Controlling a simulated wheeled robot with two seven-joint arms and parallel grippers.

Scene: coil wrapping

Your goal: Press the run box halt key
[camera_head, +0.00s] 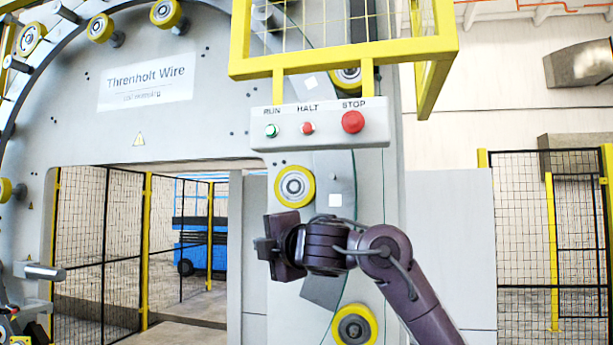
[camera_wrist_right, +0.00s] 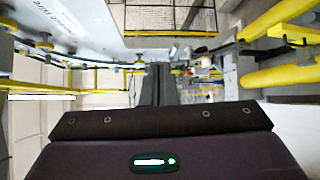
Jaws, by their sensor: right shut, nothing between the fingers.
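The run box (camera_head: 375,133) is a pale grey box on the ring machine's front, below a yellow guard frame. Its labels read RUN, HALT and STOP. The halt key (camera_head: 308,128) is a small red button in the middle. A green run button (camera_head: 271,131) is left of it and a larger red stop button (camera_head: 353,121) is right of it. My right gripper (camera_head: 264,246) is below the box and slightly left of the halt key, apart from it. It is shut and empty; its dark fingers also show in the right wrist view (camera_wrist_right: 155,88). My left gripper is not in view.
The yellow guard frame (camera_head: 343,56) juts out above the box. Yellow-rimmed rollers (camera_head: 295,186) sit on the machine panel (camera_head: 220,130) near my right gripper. Black mesh fencing (camera_head: 553,235) stands at the right. The box's front face is unobstructed.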

